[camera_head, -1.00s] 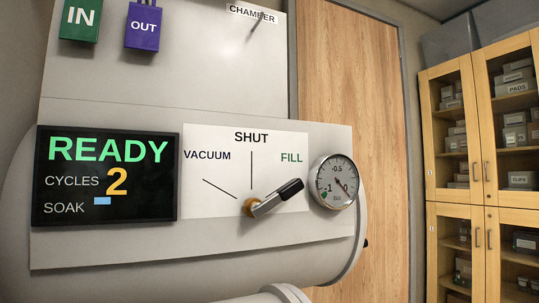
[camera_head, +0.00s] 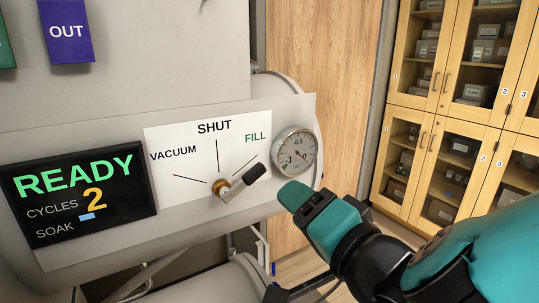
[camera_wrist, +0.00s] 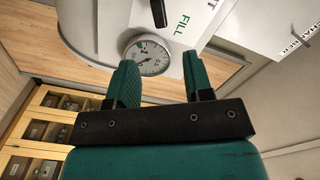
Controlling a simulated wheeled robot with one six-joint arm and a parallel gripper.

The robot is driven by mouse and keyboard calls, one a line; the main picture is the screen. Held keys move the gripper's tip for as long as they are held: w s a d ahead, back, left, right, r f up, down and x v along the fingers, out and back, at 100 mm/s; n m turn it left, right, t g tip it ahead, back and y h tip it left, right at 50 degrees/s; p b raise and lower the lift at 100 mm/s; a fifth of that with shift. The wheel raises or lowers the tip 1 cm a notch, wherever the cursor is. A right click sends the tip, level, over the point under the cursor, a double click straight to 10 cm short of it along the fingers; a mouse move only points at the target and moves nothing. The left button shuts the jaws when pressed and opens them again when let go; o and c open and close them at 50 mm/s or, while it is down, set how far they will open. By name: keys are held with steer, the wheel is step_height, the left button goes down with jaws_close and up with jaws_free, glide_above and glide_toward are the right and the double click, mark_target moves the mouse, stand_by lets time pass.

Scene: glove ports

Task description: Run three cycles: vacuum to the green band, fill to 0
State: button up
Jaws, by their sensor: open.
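The dark display (camera_head: 120,205) reads READY, CYCLES 2 and SOAK, with a small blue bar beside SOAK. The valve lever (camera_head: 240,184) has a brass hub and a black handle. It points up and right, toward the FILL mark on the white plate (camera_head: 160,135). The round gauge (camera_head: 295,151) is right of the plate; its needle points lower right, near 0. My gripper (camera_head: 294,197) is below the gauge in the head view, right of the lever and apart from it. In the wrist view its two teal fingers (camera_wrist: 160,82) are open with nothing between them; the black lever handle (camera_wrist: 158,12) shows beyond them.
A purple OUT block (camera_head: 66,32) is on the wall at upper left, with a green block (camera_head: 5,45) at the edge. A wooden door panel (camera_head: 320,75) and glass-fronted cabinets (camera_head: 440,130) stand behind at right. Pipes and frame parts lie below the panel.

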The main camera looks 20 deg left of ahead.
mark_target(260, 172)
steer(key=p+x, duration=0.7)
steer(key=x, duration=0.5)
steer(key=shift+w+a+r+p, duration=0.2)
steer(key=shift+w+p, duration=0.1)
steer(key=shift+p, duration=0.1)
steer(key=shift+w+a+f, duration=0.2)
steer(key=shift+w+a, duration=0.1)
steer(key=shift+a, duration=0.05)
steer(key=shift+c, duration=0.2)
jaws_close()
